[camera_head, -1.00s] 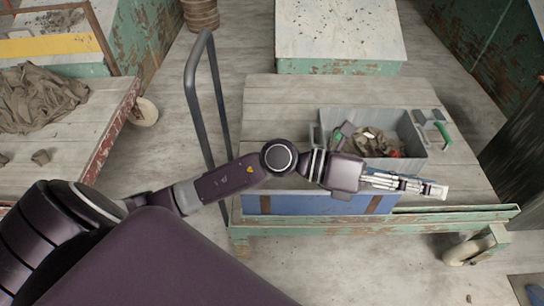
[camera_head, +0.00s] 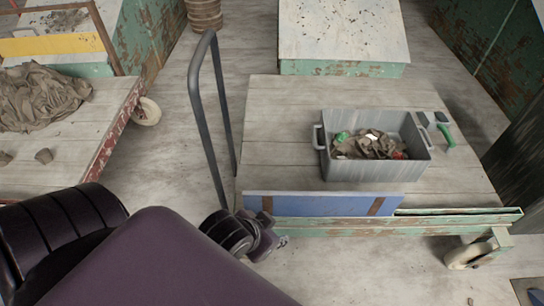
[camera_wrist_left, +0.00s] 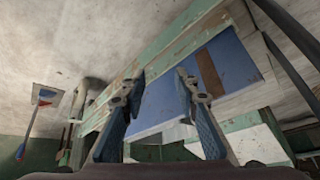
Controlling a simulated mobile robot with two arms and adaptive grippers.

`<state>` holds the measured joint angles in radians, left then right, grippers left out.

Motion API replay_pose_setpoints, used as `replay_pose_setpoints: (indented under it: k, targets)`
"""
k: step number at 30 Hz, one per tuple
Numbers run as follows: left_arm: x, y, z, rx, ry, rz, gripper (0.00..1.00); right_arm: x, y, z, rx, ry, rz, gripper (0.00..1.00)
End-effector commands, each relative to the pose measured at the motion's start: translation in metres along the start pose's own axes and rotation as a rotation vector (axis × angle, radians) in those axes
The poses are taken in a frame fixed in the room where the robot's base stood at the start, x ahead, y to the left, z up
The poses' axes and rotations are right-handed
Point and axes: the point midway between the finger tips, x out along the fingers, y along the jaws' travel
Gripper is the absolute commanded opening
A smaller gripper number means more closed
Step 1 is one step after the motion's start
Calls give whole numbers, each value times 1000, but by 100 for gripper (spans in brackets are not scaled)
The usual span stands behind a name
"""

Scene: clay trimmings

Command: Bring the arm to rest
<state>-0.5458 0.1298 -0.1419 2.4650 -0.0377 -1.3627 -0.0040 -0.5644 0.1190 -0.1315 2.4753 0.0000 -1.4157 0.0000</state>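My left gripper (camera_wrist_left: 160,88) shows in the left wrist view with its two fingers spread wide and nothing between them. Behind the fingers are the cart's blue side panel (camera_wrist_left: 236,62) and its worn green rail. In the head view my left arm is folded in low, its dark joint (camera_head: 240,236) in front of the cart's near left corner. The gripper's fingers are not clear there. My right gripper is in neither view.
The wooden cart (camera_head: 280,130) carries a grey crate (camera_head: 375,172) of clay scraps and a green-handled tool (camera_head: 445,134). Its dark push handle (camera_head: 195,95) rises at left. Another table (camera_head: 60,140) with a crumpled cloth (camera_head: 40,97) stands further left.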

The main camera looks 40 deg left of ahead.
Motion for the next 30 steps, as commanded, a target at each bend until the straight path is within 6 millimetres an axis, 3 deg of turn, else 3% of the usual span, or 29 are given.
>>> replay_pose_setpoints:
  k: [4,20,25,30]
  targets:
    - [-4,9,20,-29,-62,38,29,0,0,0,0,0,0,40]
    - [-2,9,19,-26,-65,37,29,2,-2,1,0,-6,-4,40]
    - [14,11,23,-25,-96,40,29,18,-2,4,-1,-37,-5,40]
    - [49,14,44,-21,-151,45,29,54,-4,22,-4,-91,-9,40]
